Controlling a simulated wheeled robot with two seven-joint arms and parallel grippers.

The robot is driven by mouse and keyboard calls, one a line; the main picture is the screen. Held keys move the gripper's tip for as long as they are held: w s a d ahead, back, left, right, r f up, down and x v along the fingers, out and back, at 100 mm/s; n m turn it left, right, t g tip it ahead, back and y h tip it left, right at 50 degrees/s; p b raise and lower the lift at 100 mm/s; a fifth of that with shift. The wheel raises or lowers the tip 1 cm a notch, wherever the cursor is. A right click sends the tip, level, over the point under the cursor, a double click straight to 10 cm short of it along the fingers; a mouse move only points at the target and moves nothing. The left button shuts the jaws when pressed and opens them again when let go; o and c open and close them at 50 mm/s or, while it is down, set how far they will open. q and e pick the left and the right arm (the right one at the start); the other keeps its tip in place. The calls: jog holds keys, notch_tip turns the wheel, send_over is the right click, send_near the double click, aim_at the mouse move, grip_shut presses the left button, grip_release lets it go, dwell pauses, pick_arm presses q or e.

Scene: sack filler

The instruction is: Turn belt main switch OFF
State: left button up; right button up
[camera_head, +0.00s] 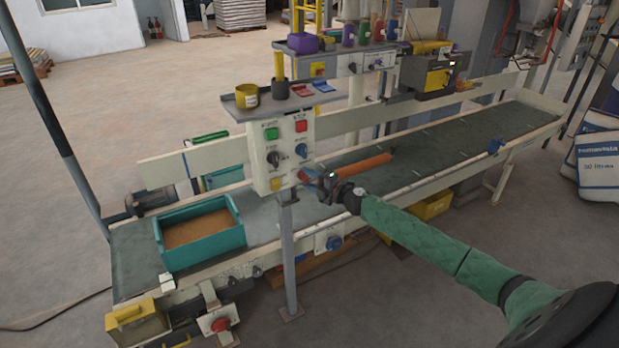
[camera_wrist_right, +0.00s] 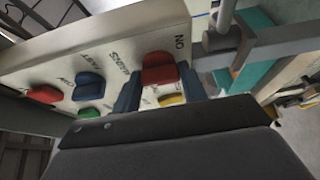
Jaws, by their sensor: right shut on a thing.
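The cream control panel (camera_head: 284,150) stands on a grey post beside the belt. Its red rotary switch (camera_head: 304,174) is at the lower right of the panel face. My right gripper (camera_head: 313,179) reaches it from the right and is shut on it. In the right wrist view the red switch (camera_wrist_right: 160,70) sits between two blue fingertips (camera_wrist_right: 159,88), with the word "ON" printed beside it. The gripper body hides part of the panel there. My left gripper is not in view.
The panel also has a green button (camera_head: 271,134), a red button (camera_head: 301,126), a black knob (camera_head: 273,158), a blue knob (camera_head: 301,150) and a yellow button (camera_head: 277,184). A teal tray (camera_head: 204,256) sits on the belt (camera_head: 136,248). A shelf with cups tops the panel.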

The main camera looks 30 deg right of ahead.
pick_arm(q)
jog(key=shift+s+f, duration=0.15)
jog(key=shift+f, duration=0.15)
pick_arm(e)
jog(key=shift+f, duration=0.1)
jog(key=o, duration=1)
jog(key=shift+s+d, duration=0.2)
jog(key=shift+s, duration=0.2)
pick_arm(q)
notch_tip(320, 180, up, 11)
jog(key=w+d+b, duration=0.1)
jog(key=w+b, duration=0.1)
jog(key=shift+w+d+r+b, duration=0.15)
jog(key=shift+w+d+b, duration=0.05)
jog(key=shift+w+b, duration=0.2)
pick_arm(e)
jog(key=shift+v, duration=3.45)
